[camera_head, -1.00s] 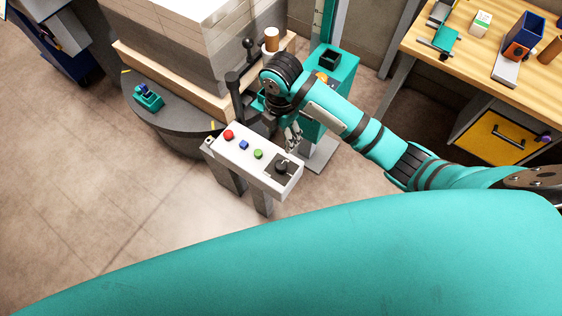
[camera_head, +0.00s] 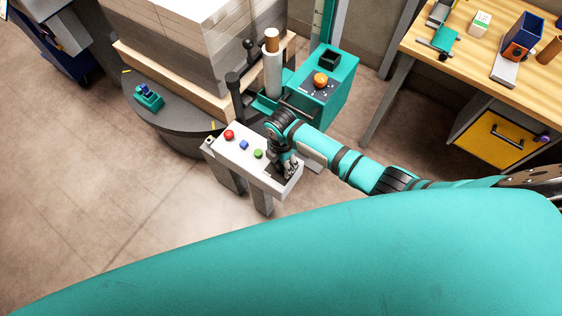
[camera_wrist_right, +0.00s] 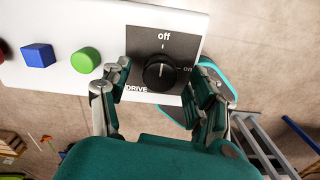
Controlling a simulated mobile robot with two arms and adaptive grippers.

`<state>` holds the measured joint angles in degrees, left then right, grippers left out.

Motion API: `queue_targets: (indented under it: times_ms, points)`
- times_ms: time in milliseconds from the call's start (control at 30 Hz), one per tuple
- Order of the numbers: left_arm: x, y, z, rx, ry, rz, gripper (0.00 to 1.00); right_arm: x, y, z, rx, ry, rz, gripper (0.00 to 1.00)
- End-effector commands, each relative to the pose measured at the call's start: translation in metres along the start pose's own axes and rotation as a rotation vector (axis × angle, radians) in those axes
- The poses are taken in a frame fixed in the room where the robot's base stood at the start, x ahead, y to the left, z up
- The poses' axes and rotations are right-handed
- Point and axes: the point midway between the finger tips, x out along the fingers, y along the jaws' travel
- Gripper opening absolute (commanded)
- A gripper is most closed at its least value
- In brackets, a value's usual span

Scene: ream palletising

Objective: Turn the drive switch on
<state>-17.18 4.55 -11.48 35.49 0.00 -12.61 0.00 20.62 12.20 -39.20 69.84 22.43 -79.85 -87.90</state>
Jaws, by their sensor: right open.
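The drive switch (camera_wrist_right: 158,74) is a round black knob on a dark plate (camera_wrist_right: 180,45) marked "off" above, "on" at right and DRIVE at lower left. Its pointer seems to face up toward "off". The plate is at the right end of the white control panel (camera_head: 240,151). My right gripper (camera_head: 287,166) is over that end and hides the knob in the head view. In the right wrist view my right gripper (camera_wrist_right: 163,72) is open, one finger on each side of the knob; I cannot see contact. My left gripper is not in view.
Red (camera_head: 229,134), blue (camera_head: 244,145) and green (camera_head: 258,154) buttons sit left of the switch on the panel. A black lever (camera_head: 235,95) stands behind it. A teal machine cabinet (camera_head: 340,85) is behind at right. Floor is clear in front at left.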

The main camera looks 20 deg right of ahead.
Motion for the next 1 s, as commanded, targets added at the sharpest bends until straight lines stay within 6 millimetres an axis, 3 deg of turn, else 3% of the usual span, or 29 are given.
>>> queue_targets:
  times_ms: [333, 767, 1000]
  points:
    - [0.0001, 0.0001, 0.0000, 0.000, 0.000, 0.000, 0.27, 0.0047, 0.0002, -0.0002, -0.001, 0.000, 0.001, 0.61]
    - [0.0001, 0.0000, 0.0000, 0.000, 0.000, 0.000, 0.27, 0.0044, 0.0000, 0.0000, 0.000, 0.000, 0.000, 0.06]
    - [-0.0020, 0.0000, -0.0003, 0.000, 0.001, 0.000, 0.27, 0.0037, 0.0000, 0.0000, 0.019, 0.000, 0.000, 0.06]
